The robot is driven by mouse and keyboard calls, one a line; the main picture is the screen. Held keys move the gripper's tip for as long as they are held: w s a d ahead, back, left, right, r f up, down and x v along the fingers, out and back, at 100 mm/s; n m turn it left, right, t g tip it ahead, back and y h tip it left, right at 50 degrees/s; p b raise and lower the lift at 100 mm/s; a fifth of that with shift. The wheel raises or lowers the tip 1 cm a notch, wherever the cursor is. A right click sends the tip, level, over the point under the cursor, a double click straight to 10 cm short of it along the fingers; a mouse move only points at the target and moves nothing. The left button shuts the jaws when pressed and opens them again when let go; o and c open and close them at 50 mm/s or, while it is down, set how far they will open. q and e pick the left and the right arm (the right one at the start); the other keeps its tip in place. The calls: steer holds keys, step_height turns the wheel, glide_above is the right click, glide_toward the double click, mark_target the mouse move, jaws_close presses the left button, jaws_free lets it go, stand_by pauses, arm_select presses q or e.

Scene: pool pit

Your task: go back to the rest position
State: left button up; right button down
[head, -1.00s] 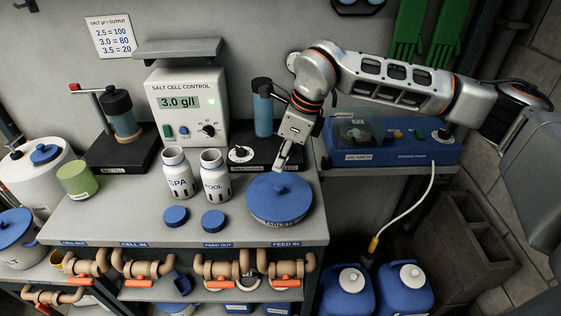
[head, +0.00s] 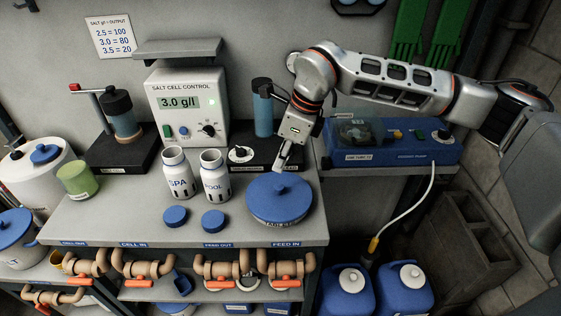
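My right gripper (head: 284,166) points down just above the back of a round blue lidded tub (head: 279,205) on the grey bench. Its fingers look close together, but whether they are shut is too small to tell. I see nothing held in it. My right arm comes in from the right, above the blue dosing pump (head: 385,143). My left gripper is out of view.
Open SPA (head: 179,181) and POOL (head: 216,186) bottles stand left of the gripper, with blue caps (head: 176,217) in front. The salt cell control box (head: 188,105) and a blue cylinder (head: 263,108) stand behind. Pipes with orange valve handles (head: 286,283) run below the bench edge.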

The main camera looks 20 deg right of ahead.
mark_target(277, 186)
steer(key=shift+f+b, duration=0.75)
steer(key=shift+f, duration=0.4)
steer(key=shift+f, duration=0.35)
steer(key=shift+f+b, duration=0.85)
steer(key=shift+f, duration=0.15)
steer(key=shift+f, duration=0.35)
steer(key=shift+r, duration=0.1)
steer(key=shift+r+p, duration=0.65)
steer(key=shift+r, duration=0.65)
steer(key=shift+r+p, duration=1.25)
steer(key=shift+r, duration=0.95)
